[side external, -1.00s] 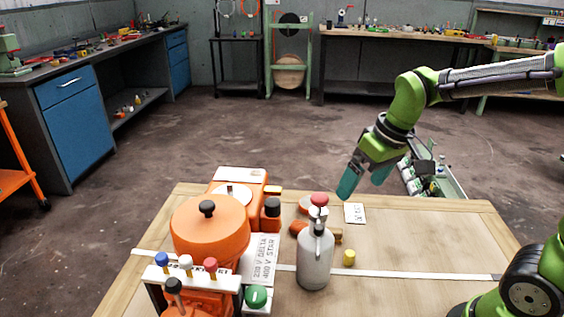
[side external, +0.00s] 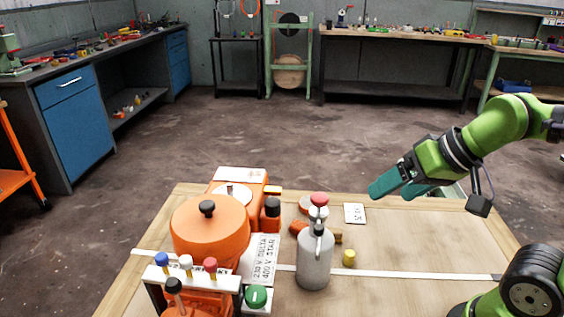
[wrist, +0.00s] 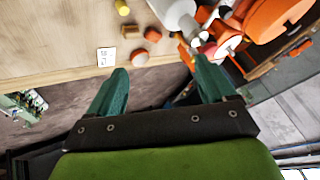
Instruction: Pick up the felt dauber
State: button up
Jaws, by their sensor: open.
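I cannot tell for certain which small item is the felt dauber. A round orange-and-pale piece (wrist: 139,57) lies on the bench, and it also shows behind the bottle in the side view (side external: 304,205). Close to it lie a short orange piece (wrist: 152,34) and a small wooden piece (wrist: 131,31); the bottle partly hides these in the side view. My gripper (side external: 391,190) is open and empty, above the right far part of the bench. In the wrist view its two teal fingers (wrist: 160,80) are wide apart, with these items beyond the tips.
The orange machine (side external: 210,235) fills the left of the bench. The bench's right side (side external: 430,245) is mostly clear.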

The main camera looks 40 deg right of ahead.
jog(key=w+f+m+g, duration=0.1)
jog(key=w+f+g, duration=0.3)
jog(key=w, duration=0.5)
jog(key=m+g+h, duration=0.2)
jog(key=m+g, duration=0.1)
jog(key=m, duration=0.1)
send_over(334, 230)
jog(key=f, duration=1.4)
jog(key=shift+w+d+f, duration=0.1)
jog(key=shift+w+f, duration=0.15)
jog(key=shift+w, duration=0.15)
jog(key=shift+s+f, duration=0.2)
jog(key=shift+f, duration=1.2)
jog(key=shift+s+f, duration=0.15)
jog(key=shift+f, duration=1.2)
jog(key=shift+c, duration=0.3)
jog(key=c, duration=1.1)
jog(key=shift+c, duration=0.2)
jog(key=shift+r, duration=0.15)
